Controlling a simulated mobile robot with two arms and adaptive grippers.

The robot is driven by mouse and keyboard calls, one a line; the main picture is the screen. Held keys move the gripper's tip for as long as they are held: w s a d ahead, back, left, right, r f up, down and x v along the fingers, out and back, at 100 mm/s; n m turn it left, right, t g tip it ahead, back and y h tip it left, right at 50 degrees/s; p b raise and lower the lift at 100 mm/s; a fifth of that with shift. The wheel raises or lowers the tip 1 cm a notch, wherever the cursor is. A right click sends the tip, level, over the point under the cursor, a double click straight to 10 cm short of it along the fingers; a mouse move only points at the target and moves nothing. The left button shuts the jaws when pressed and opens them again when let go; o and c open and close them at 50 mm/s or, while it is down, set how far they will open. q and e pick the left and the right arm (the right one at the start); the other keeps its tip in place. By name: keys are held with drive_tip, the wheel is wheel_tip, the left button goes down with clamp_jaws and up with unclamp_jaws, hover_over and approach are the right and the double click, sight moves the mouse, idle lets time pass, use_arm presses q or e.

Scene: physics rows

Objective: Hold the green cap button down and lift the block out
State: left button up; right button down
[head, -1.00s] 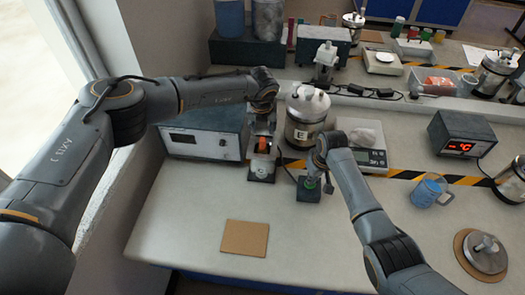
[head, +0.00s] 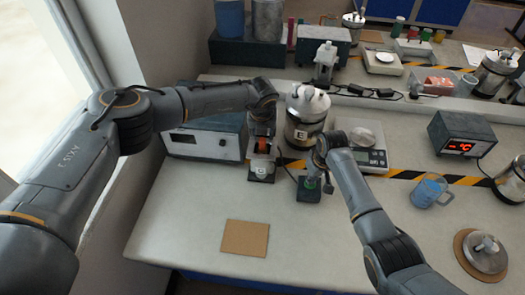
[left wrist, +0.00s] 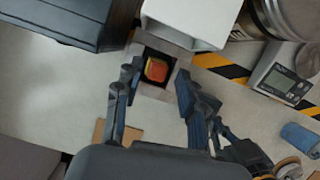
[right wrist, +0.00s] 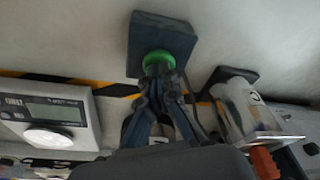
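The block (left wrist: 156,69), red and yellow, sits in the dark square opening of a pale holder (left wrist: 152,91) in the left wrist view. Its orange side also shows in the head view (head: 263,147). My left gripper (left wrist: 158,82) is open, with one finger on each side of the block and apart from it. The green cap button (right wrist: 160,61) stands on a dark box (right wrist: 163,34) in the right wrist view. My right gripper (right wrist: 160,78) has its fingertips together at the cap; whether it is pressed down I cannot tell.
A steel canister (head: 305,125) stands close behind and between the grippers. A grey instrument box (head: 205,138) is left of the holder, and a scale (head: 372,159) is to the right. A brown mat (head: 245,238) lies in front on clear bench.

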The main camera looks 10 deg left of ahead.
sight(262, 141)
use_arm(q)
drive_tip(key=shift+f, duration=1.9)
clamp_jaws()
drive_tip(key=shift+r, duration=4.25)
drive_tip(key=s, duration=1.1)
use_arm(e)
drive_tip(key=shift+r, duration=3)
